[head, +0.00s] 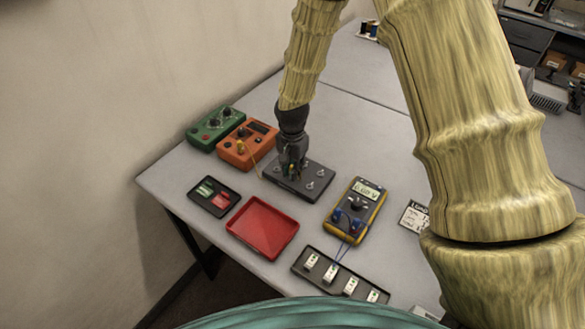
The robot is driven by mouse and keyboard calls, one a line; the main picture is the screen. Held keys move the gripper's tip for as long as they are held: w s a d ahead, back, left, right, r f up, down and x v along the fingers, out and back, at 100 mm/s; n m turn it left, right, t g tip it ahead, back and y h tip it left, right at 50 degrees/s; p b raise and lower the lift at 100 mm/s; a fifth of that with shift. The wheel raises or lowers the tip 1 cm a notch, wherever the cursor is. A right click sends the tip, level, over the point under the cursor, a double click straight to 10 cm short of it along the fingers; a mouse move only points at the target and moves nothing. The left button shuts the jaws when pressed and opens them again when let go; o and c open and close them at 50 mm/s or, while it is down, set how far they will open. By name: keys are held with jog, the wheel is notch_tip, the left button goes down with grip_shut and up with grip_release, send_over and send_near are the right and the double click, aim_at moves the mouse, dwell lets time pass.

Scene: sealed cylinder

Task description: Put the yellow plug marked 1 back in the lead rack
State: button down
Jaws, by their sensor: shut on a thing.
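My gripper (290,170) points down over the left part of a dark plate with several light round fittings, which looks like the lead rack (318,171). It is shut on a small yellow thing (291,172), which looks like a yellow plug. The fingers hide most of it, and no mark is readable. A green bit (284,170) shows right beside it. I cannot tell whether the held plug touches the rack. Another yellow plug (240,147) stands on the orange box (247,144), and a thin yellow lead runs from there toward the rack.
A green box (216,129) with knobs stands behind the orange one. In front are a small black tray (203,205) with green and red pieces, a red tray (263,228), a yellow multimeter (357,208) and a black strip (322,277) with white blocks. Bare table lies behind the rack.

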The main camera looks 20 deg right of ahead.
jog(key=shift+f+b, duration=0.3)
jog(key=shift+f, duration=0.3)
dwell(0.3)
jog(key=c, duration=1.3)
grip_release()
notch_tip(320, 180, up, 12)
